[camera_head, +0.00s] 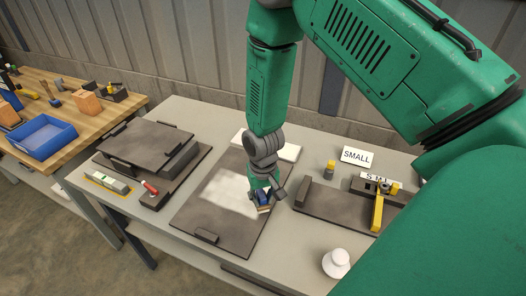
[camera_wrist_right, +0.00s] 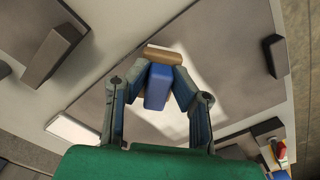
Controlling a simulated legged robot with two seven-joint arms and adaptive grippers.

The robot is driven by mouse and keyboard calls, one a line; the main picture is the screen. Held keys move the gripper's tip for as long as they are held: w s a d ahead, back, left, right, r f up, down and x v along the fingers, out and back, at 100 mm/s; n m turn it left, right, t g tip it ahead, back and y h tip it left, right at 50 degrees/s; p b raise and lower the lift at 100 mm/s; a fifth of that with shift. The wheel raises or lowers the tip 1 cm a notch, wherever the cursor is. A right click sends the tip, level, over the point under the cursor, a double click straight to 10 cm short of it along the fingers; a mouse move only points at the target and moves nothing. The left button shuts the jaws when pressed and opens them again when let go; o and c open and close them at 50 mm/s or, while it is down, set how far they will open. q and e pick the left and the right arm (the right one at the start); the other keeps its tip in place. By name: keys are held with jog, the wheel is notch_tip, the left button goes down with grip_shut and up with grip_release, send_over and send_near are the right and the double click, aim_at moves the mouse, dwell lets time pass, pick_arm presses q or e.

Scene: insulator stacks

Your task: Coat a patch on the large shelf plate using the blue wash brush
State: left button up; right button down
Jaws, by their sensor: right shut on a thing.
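My right gripper (camera_head: 265,192) is shut on the blue wash brush (camera_head: 263,198) over the right side of the large dark plate (camera_head: 226,236), which lies flat on the grey table. A whitish coated patch (camera_head: 222,194) covers the middle of this plate, with the brush at its right edge. In the right wrist view, the blue handle (camera_wrist_right: 158,88) sits between the two fingers, and the tan brush head (camera_wrist_right: 163,55) points away over the pale patch. I cannot tell whether the bristles touch the plate. My left gripper is not in view.
A raised dark plate (camera_head: 147,142) stands at left, near a red-handled tool (camera_head: 150,187). At right are a "SMALL" sign (camera_head: 357,156), a yellow-handled tool (camera_head: 377,212) and a white knobbed piece (camera_head: 336,262). A wooden bench with a blue bin (camera_head: 42,137) stands far left.

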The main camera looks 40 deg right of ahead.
aim_at(262, 198)
jog(key=r, duration=0.3)
jog(key=shift+a+r, duration=0.2)
jog(key=shift+a, duration=0.15)
jog(key=shift+d+r, duration=0.1)
jog(key=shift+r, duration=0.6)
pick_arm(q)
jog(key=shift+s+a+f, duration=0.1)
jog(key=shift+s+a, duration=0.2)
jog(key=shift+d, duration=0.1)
pick_arm(e)
jog(key=shift+d+f, duration=0.1)
jog(key=shift+d, duration=0.1)
jog(key=shift+a, duration=0.1)
